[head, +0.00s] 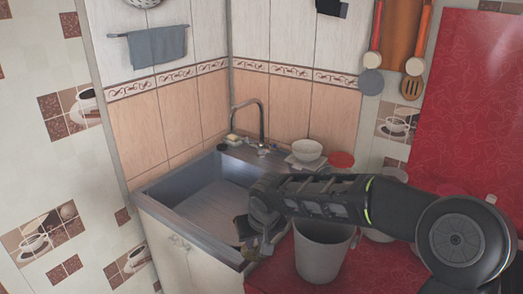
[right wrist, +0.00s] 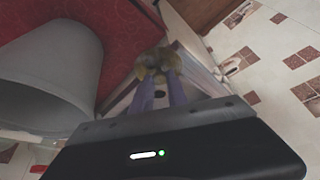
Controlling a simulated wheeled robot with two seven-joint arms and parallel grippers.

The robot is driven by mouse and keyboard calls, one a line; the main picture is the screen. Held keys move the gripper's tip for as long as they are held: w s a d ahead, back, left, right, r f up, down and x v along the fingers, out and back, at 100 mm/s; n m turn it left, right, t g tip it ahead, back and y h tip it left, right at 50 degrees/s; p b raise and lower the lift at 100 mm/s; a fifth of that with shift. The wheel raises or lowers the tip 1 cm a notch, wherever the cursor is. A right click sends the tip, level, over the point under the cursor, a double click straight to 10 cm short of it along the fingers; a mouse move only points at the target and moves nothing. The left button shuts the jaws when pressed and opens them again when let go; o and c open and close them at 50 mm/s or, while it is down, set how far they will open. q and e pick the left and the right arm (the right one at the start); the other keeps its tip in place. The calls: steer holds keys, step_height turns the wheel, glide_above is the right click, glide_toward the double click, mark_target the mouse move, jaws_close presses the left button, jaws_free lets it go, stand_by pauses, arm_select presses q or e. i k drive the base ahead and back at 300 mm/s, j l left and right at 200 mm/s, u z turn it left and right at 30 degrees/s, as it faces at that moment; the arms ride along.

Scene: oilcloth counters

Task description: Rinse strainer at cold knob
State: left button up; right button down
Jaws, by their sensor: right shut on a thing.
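The sink (head: 160,205) stands in the corner with its grey basin empty. A curved metal tap (head: 263,120) rises at its back edge, with a small knob at its base (head: 262,150); I cannot tell hot from cold. My right gripper (head: 250,235) is at the sink's front right corner, partly hidden by its own wrist. In the right wrist view its fingers (right wrist: 158,85) are shut on a blurred yellowish-brown thing (right wrist: 158,62). I cannot tell whether this is the strainer. A round patterned thing (head: 146,3) hangs at the top wall, cut off. My left gripper is out of view.
A grey bucket (head: 320,262) stands on the red counter (head: 372,272) just right of the gripper, and it also shows in the right wrist view (right wrist: 55,70). White bowls (head: 306,151) and a red-lidded container (head: 341,160) stand behind my arm. A sponge (head: 233,139) lies by the tap.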

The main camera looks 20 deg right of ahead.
mark_target(273, 148)
steer(key=i+j+u, duration=0.1)
steer(key=i, duration=0.65)
steer(key=i+j+u, duration=0.15)
steer(key=i, duration=0.55)
